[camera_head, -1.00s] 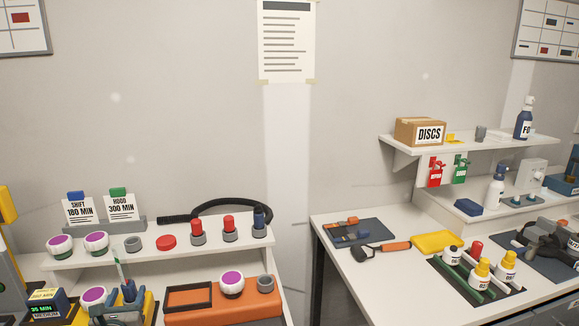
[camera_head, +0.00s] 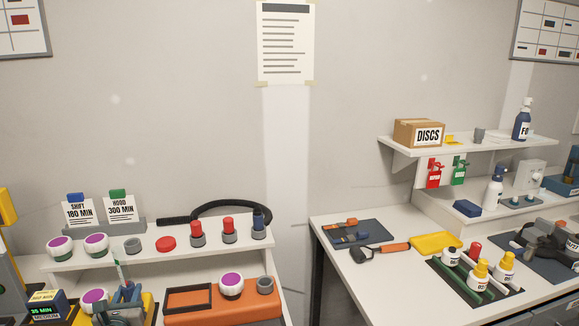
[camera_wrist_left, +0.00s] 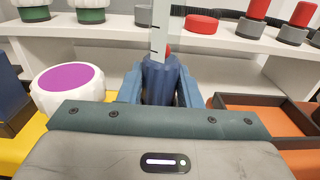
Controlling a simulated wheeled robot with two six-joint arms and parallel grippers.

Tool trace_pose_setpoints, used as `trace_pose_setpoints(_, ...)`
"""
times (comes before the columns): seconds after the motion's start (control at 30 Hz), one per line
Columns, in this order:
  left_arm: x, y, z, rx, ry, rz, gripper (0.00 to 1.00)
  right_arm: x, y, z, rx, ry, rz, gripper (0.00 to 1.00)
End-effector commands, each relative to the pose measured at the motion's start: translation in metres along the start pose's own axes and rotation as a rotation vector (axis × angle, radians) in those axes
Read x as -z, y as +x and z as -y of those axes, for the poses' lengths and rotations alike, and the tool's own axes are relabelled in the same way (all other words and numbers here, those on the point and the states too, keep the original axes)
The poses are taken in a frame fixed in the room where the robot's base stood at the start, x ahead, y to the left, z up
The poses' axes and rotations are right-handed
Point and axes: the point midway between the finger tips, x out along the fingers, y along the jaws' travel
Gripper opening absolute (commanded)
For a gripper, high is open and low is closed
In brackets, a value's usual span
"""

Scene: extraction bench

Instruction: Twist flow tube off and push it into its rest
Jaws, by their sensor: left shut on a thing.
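The flow tube is a clear, marked tube (camera_head: 119,264) with a blue grip at its lower end. In the left wrist view its blue fluted grip (camera_wrist_left: 160,80) stands between my fingers, and the clear part rises past the top edge with a bit of red behind or in it. My left gripper (camera_head: 126,291) is shut on the blue grip, above a yellow unit (camera_head: 150,306). The tube leans slightly in the head view. Its lower end is hidden, so I cannot tell whether it is still seated. I cannot make out its rest with certainty. My right gripper is out of view.
A white jar with a purple lid (camera_head: 94,301) is close left of the gripper. A timer box (camera_head: 46,306) is farther left. An orange case (camera_head: 215,308) with an open tray (camera_head: 188,299) is to the right. A shelf (camera_head: 190,251) with jars and red-topped pieces is behind.

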Motion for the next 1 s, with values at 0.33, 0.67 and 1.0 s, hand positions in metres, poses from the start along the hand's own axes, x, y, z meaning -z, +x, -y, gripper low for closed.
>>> trace_pose_setpoints(0.33, 0.008, 0.001, 0.005, -0.324, -0.008, 0.002, 0.00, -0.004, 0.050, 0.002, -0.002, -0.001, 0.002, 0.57)
trace_pose_setpoints(0.67, 0.006, 0.001, 0.004, -0.539, -0.002, -0.003, 0.00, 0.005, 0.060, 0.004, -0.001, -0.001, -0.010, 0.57)
trace_pose_setpoints(1.0, 0.005, 0.001, 0.004, -0.537, -0.001, -0.003, 0.57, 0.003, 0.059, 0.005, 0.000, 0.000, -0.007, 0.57)
